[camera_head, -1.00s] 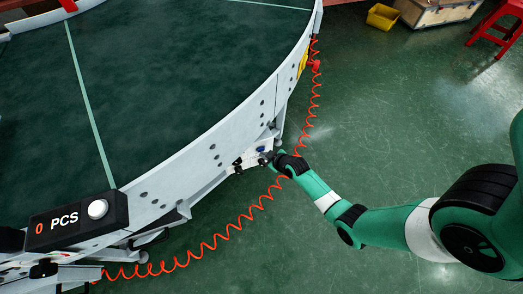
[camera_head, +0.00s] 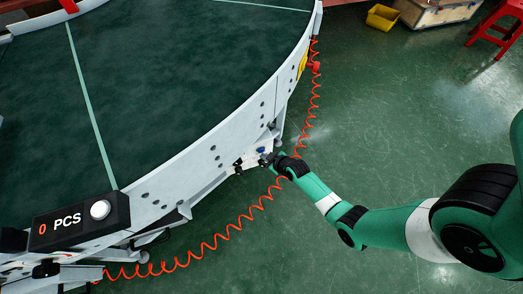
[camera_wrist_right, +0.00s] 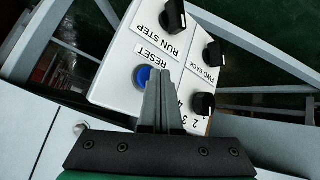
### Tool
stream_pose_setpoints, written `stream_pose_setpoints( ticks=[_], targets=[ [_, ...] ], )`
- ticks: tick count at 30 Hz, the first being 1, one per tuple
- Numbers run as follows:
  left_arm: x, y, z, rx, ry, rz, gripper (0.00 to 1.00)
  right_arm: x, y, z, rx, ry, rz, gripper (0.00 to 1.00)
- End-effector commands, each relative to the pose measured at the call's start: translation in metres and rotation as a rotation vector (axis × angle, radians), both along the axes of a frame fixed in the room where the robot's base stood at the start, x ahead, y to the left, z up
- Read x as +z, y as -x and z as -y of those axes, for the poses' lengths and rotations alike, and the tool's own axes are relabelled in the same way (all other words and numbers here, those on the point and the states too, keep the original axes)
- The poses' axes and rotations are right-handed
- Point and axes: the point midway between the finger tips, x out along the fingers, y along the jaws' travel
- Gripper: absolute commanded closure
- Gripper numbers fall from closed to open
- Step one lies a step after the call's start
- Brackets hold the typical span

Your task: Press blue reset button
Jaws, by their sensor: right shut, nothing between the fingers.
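The blue reset button (camera_wrist_right: 143,76) is round and sits beside the word RESET on a white control panel (camera_wrist_right: 126,92) in the right wrist view. My right gripper (camera_wrist_right: 161,74) is shut and empty. Its grey fingertips lie just right of the button in that view and cover part of the panel; I cannot tell whether they touch it. In the head view the button is a small blue spot (camera_head: 261,150) on the conveyor's outer side, with my right gripper (camera_head: 266,158) close by it. My left gripper is not in view.
Black knobs (camera_wrist_right: 173,16) stand on the panel near the RUN STEP and other labels. The curved conveyor (camera_head: 180,165) fills the left. A coiled red cable (camera_head: 237,222) hangs along it. A PCS counter box (camera_head: 78,222) is at lower left.

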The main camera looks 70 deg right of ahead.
Motion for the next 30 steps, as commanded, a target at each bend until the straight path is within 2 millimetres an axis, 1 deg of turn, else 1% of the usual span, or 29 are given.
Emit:
stream_pose_setpoints(
  ticks=[1,11,14,24,30],
  targets=[
    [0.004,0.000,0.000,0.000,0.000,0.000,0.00,0.002,0.002,-0.002,0.000,-0.001,-0.001,1.00],
    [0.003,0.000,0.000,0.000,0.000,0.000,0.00,0.000,0.003,-0.004,0.000,0.000,0.000,1.00],
    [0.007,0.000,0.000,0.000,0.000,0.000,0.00,0.001,0.006,-0.007,0.000,-0.001,-0.001,1.00],
    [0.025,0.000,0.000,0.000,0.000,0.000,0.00,0.002,0.030,-0.031,0.001,-0.002,-0.003,1.00],
    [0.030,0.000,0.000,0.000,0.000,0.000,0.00,0.001,0.038,-0.040,0.001,0.000,0.000,1.00]
  ],
)
